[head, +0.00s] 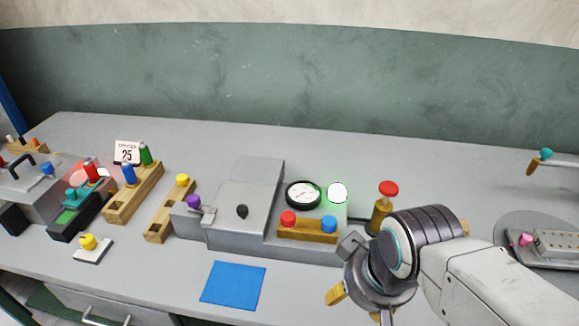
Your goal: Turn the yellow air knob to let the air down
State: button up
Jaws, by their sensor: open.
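Two yellow knobs are in view. One yellow knob (182,180) stands on a slotted wooden block (158,222) left of the grey press (245,205). Another yellow knob (88,241) with a dark mark sits on a small white plate (93,256) at the front left. I cannot tell which is the air knob. A round dial gauge (303,194) sits on the press's right part. My gripper (358,306) is at the lower right, its yellow-tipped fingers apart and pointing down. It is empty, in front of the press and well right of both knobs.
A red-topped post (388,190) stands just behind my wrist. A red button (288,218) and a blue button (328,223) sit beside a lit white-green lamp (337,192). A blue mat (233,285) lies flat in front. The bench's back strip is clear.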

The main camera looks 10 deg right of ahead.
aim_at(88, 241)
jog(key=u, duration=1.55)
jog(key=i+j+z, duration=0.2)
jog(key=j+z, duration=0.2)
jog(key=j, duration=0.35)
jog(key=i+j+z, duration=0.15)
jog(key=j+z, duration=0.3)
jog(key=j, duration=0.35)
jog(key=j+z, duration=0.4)
jog(key=j, duration=0.35)
